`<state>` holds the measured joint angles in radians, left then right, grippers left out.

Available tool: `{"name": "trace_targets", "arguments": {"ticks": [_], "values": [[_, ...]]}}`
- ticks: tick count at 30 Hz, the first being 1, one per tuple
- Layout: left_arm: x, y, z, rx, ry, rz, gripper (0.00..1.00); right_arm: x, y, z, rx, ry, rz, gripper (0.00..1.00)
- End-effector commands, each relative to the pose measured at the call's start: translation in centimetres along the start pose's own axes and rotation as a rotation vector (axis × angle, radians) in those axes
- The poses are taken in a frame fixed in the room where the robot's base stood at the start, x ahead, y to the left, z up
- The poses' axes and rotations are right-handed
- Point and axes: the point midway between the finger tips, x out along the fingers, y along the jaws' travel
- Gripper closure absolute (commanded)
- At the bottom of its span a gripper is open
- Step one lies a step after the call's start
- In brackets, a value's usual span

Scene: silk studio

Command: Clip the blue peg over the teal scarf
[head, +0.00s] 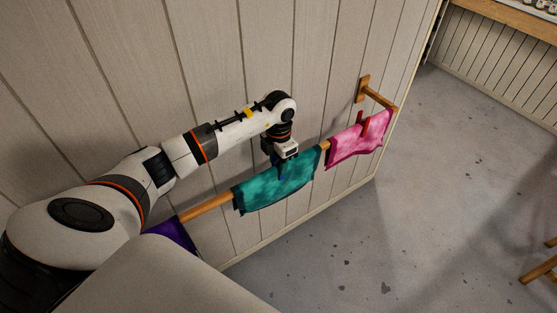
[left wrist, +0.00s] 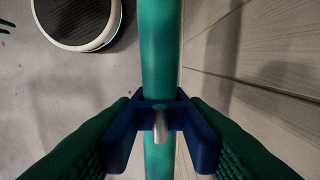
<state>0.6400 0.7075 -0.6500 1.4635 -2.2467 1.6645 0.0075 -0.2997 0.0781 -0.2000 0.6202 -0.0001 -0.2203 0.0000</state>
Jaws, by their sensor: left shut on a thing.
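The teal scarf (head: 262,192) hangs over a wooden rail along the wall. My left gripper (head: 282,168) is directly above the scarf's top edge, pointing down. It is shut on the blue peg (left wrist: 205,140), which sits between the two green fingers in the left wrist view. There the scarf (left wrist: 160,60) runs as a narrow strip under the peg, with one blue leg on each side of it. How far down the peg sits on the scarf cannot be told. In the head view only a small bit of the peg shows. My right gripper is not in view.
A pink scarf (head: 345,145) with a red peg (head: 364,122) hangs farther along the rail. A purple scarf (head: 174,234) hangs at the near end, partly behind my arm. The panelled wall (head: 330,50) is close behind the rail (head: 207,208). The floor in front is open.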

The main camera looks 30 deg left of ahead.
Motion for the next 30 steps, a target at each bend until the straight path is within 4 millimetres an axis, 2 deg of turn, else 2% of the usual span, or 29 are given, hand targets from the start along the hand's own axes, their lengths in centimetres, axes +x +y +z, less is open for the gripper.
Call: {"name": "trace_targets", "arguments": {"ticks": [30], "values": [[0.58, -0.03, 0.02, 0.0, 0.0, -0.001, 0.81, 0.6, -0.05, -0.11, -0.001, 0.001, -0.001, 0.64]]}}
